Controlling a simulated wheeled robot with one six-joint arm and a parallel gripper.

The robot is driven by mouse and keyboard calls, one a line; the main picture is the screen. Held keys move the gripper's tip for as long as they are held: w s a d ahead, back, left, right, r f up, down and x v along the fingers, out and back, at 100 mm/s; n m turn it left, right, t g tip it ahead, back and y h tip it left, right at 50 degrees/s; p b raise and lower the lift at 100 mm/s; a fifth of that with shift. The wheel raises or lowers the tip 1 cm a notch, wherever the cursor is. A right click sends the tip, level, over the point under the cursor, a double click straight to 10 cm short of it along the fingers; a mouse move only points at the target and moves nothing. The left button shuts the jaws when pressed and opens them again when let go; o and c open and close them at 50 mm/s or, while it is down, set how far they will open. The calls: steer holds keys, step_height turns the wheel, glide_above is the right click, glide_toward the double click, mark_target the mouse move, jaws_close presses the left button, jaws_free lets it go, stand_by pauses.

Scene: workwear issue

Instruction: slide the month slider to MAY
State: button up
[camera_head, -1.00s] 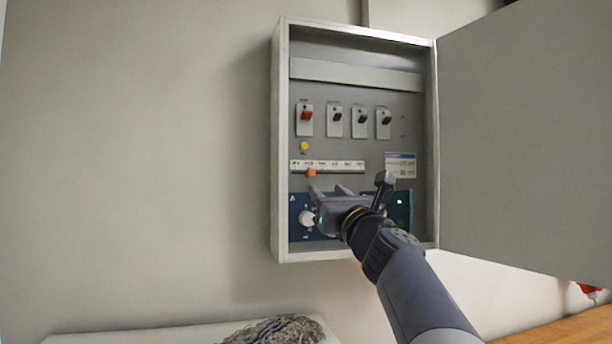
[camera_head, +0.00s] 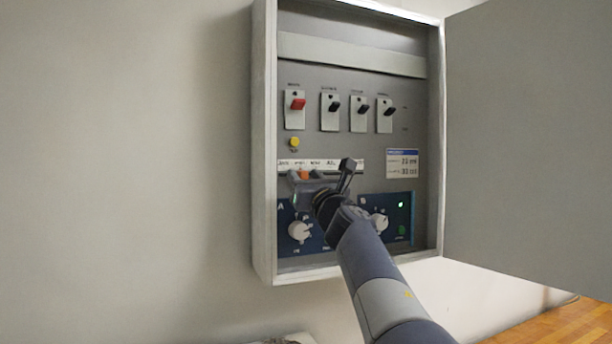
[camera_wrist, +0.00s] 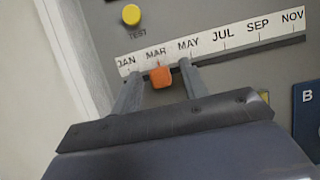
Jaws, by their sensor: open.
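The orange month slider knob (camera_wrist: 160,77) sits at the MAR mark of the white month scale (camera_wrist: 225,38), which reads JAN, MAR, MAY, JUL, SEP, NOV in the wrist view. My gripper (camera_wrist: 158,78) is open, with one finger on each side of the knob; the left finger is near JAN and the right finger near MAY. A small gap shows between the knob and each finger. In the head view the orange knob (camera_head: 304,174) shows between the fingertips of my gripper (camera_head: 305,176), under the left part of the scale.
The open grey cabinet has a raised left wall (camera_head: 264,150) and a door (camera_head: 530,130) swung out to the right. Above the scale are a yellow TEST button (camera_head: 294,142) and several switches, one a red switch (camera_head: 297,104). Below are white dials (camera_head: 300,231) on blue panels.

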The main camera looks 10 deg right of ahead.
steer(key=shift+c, duration=0.4)
jaws_close()
steer(key=d, duration=0.2)
steer(key=d+p, duration=0.1)
steer(key=d, duration=0.1)
steer(key=shift+w, duration=0.35)
steer(key=shift+o, duration=0.4)
jaws_free()
